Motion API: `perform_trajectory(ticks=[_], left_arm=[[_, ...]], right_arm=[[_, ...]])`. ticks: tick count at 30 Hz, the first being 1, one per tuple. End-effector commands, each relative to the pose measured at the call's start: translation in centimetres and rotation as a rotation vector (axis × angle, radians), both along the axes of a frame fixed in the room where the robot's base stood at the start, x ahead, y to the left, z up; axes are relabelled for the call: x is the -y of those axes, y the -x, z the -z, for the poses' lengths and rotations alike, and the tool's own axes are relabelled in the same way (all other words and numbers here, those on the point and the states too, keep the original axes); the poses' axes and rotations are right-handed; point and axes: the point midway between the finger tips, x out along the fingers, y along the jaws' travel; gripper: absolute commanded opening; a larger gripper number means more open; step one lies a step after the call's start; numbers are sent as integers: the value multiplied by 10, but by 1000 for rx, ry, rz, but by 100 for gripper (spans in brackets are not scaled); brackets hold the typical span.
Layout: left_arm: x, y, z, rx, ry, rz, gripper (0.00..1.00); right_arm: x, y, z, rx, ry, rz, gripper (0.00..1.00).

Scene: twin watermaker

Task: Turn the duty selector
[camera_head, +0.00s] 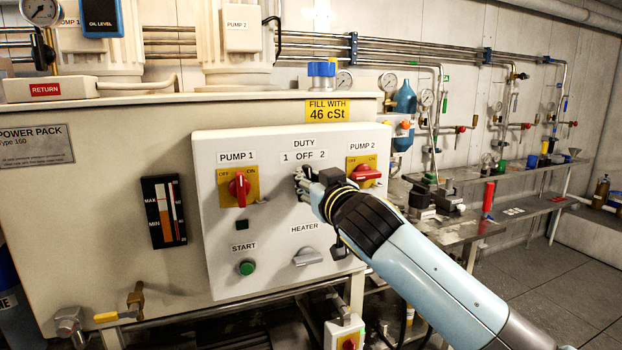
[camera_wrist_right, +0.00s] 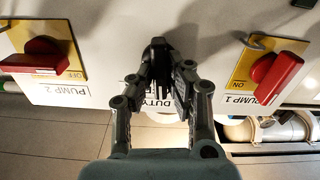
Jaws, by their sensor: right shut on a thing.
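The duty selector sits under the DUTY 1 OFF 2 label on the white control panel (camera_head: 215,160). In the head view my right gripper (camera_head: 302,182) covers it. In the right wrist view the dark selector knob (camera_wrist_right: 158,58) shows between the fingers of my right gripper (camera_wrist_right: 160,80), which is shut on it. I cannot tell which mark the knob points to. My left gripper is not in view.
The red PUMP 1 switch (camera_head: 239,187) is left of the selector and the red PUMP 2 switch (camera_head: 365,173) is close on its right. Below are the green START button (camera_head: 246,268) and the grey HEATER knob (camera_head: 307,257). A bench (camera_head: 530,210) stands at right.

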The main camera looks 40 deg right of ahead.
Motion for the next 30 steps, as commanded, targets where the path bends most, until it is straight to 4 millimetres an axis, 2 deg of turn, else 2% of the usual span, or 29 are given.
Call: perform_trajectory(ticks=[18, 30], left_arm=[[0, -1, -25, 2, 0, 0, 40], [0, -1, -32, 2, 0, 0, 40]], right_arm=[[-4, -1, 0, -114, 481, 0, 0], [-5, -1, 2, -155, 647, 0, 0]])
